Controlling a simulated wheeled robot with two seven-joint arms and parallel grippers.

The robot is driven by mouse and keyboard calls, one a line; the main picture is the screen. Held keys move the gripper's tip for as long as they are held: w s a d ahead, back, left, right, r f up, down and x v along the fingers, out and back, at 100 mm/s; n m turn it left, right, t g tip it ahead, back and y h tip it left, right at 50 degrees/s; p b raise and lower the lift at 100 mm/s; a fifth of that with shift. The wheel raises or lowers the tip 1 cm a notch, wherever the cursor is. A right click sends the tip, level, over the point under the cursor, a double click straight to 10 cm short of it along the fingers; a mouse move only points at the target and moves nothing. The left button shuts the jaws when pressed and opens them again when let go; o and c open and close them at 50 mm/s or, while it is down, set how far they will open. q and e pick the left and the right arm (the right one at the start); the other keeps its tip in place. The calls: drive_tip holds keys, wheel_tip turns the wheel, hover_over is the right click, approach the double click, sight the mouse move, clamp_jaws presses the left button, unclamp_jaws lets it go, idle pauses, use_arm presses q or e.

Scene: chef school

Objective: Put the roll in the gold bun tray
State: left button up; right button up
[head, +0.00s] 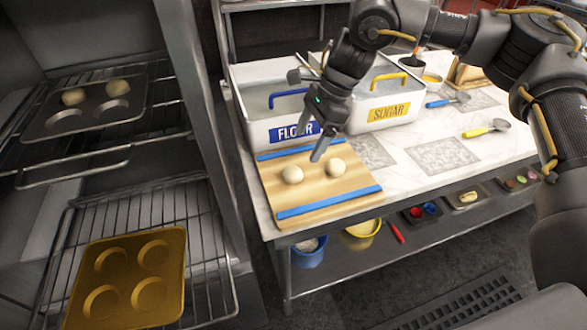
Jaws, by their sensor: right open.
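Two pale round rolls lie on the wooden board (313,201) on the counter: a left roll (292,174) and a right roll (336,168). My right gripper (318,146) hangs above the board, just over and behind the rolls. Its jaws are open and empty, with the fingers pointing down. The gold bun tray (128,272) sits on the lower oven rack at the lower left. Its several round cups look empty. My left gripper is out of view.
A dark tray (88,104) with two rolls sits on the upper rack (170,117). The flour bin (262,98) and sugar bin (385,112) stand behind the board. A blue-handled scoop (446,101) and a yellow-handled scoop (485,129) lie to the right.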

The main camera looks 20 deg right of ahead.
sight(296, 165)
drive_tip(key=x, duration=0.3)
drive_tip(key=shift+w+a+r, duration=0.1)
drive_tip(key=shift+w, duration=0.15)
drive_tip(key=shift+a+f, duration=0.1)
drive_tip(key=shift+f, duration=0.2)
drive_tip(key=shift+s+f, duration=0.1)
drive_tip(key=shift+s+f+p, duration=0.1)
drive_tip(key=shift+f+p, duration=0.15)
drive_tip(key=shift+p, duration=0.25)
drive_tip(key=p+x, duration=0.1)
drive_tip(key=x, duration=0.2)
drive_tip(key=shift+a+f, duration=0.2)
drive_tip(key=shift+f, duration=0.15)
drive_tip(key=shift+a+f, duration=0.15)
drive_tip(key=shift+f, duration=0.25)
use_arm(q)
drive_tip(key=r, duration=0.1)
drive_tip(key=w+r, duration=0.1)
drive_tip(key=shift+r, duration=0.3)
